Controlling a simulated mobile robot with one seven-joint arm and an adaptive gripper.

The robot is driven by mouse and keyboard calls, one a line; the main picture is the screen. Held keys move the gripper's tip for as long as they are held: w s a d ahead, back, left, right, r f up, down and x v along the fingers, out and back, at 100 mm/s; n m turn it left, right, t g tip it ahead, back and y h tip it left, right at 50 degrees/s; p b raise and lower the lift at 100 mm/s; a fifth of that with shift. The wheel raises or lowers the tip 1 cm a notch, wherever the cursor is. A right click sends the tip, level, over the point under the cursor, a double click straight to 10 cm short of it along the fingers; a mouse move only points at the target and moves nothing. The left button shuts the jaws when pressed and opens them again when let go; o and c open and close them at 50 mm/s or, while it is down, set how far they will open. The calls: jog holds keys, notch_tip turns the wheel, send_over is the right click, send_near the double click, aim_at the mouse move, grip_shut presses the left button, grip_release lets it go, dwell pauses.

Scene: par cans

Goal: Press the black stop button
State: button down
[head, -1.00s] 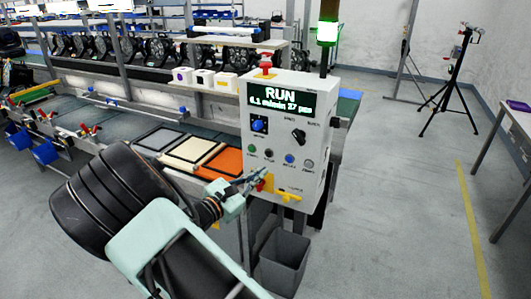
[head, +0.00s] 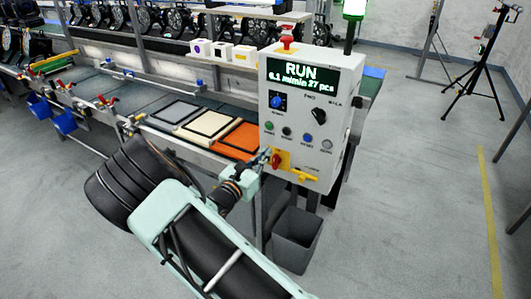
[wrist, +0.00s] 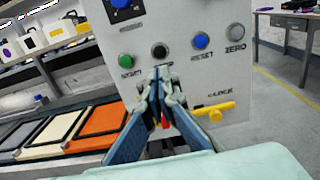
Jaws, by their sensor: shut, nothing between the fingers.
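The black stop button (head: 287,131) is on the front of the white control box, between a green button (head: 269,126) and a blue button (head: 308,139). In the wrist view the black button (wrist: 159,50) is just above my fingertips; its label is partly hidden by them. My gripper (wrist: 163,78) is shut and empty, pointing at the box just below the black button. In the head view my gripper (head: 264,157) is low and left of the button, near the red and yellow switch (head: 279,160). I see no contact with the button.
The control box's screen (head: 300,73) reads RUN. A yellow handle (wrist: 214,111) sticks out right of my fingers in the wrist view. A red mushroom button (head: 287,36) tops the box. A grey bin (head: 297,240) stands below. The conveyor with framed panels lies left.

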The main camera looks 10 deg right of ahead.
aim_at(286, 132)
jog(key=p+x, duration=0.2)
jog(key=x, duration=0.8)
jog(key=shift+w+d, duration=0.1)
jog(key=shift+w, duration=0.05)
jog(key=shift+w+d, duration=0.1)
jog(key=shift+w, duration=0.05)
